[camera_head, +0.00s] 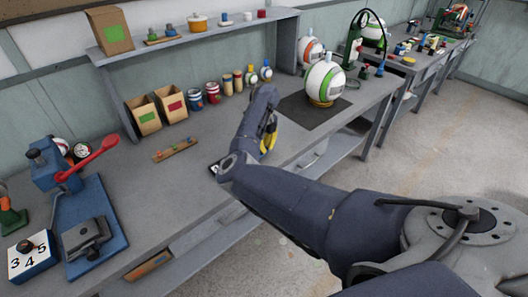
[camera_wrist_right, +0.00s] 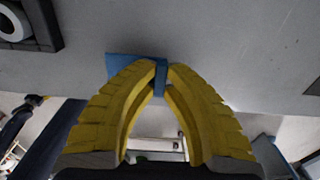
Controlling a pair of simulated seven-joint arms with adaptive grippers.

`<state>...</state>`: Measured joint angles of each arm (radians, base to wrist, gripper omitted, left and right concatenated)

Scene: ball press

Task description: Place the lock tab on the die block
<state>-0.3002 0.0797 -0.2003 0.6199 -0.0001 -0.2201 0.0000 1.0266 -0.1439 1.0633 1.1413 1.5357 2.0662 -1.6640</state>
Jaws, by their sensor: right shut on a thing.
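My right gripper (camera_head: 268,138) is over the front part of the bench, its yellow fingers partly hidden by my arm. In the right wrist view its fingertips (camera_wrist_right: 160,72) are shut on a flat blue piece, which looks like the lock tab (camera_wrist_right: 122,66). The tab is hidden in the head view. A dark grey block (camera_head: 86,236), which may be the die block, sits on the blue base of the press (camera_head: 108,215) at the far left, well away from the gripper. My left gripper is not in view.
The press has a red lever (camera_head: 90,160). A white block with digits (camera_head: 30,255) stands left of its base. A wooden strip with coloured pieces (camera_head: 175,150) lies mid-bench. A white-green ball (camera_head: 324,84) stands on a black mat (camera_head: 312,113). The bench between strip and press is clear.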

